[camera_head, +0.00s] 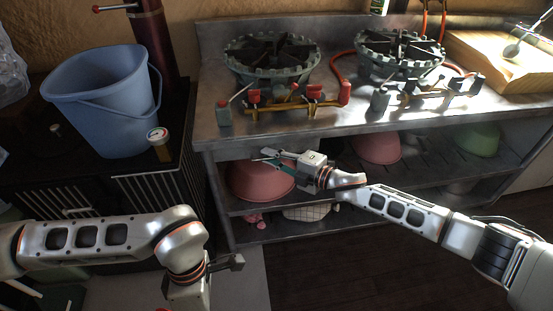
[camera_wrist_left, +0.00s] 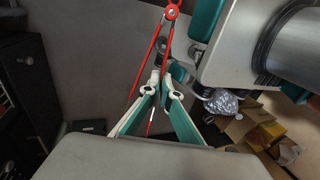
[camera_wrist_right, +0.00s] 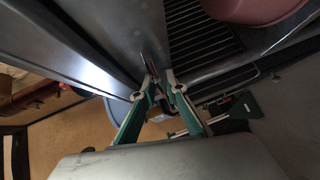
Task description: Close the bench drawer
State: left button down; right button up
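The metal bench (camera_head: 215,130) fills the centre and right of the head view. I cannot make out a distinct drawer front or how far it is out. My right gripper (camera_head: 262,158) is just below the bench top's front edge, near its left end, in front of a pink bowl. In the right wrist view its fingertips (camera_wrist_right: 160,76) are close together beside a grey metal surface; contact is unclear.
Two burners (camera_head: 272,55) (camera_head: 400,52) stand on the bench. A pink bowl (camera_head: 258,182) and a green bowl (camera_head: 478,140) are on the shelf below. A blue bucket (camera_head: 100,105) stands on a black cabinet at left. Dark floor (camera_head: 340,275) is open in front.

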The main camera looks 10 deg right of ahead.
jog(key=v, duration=1.2)
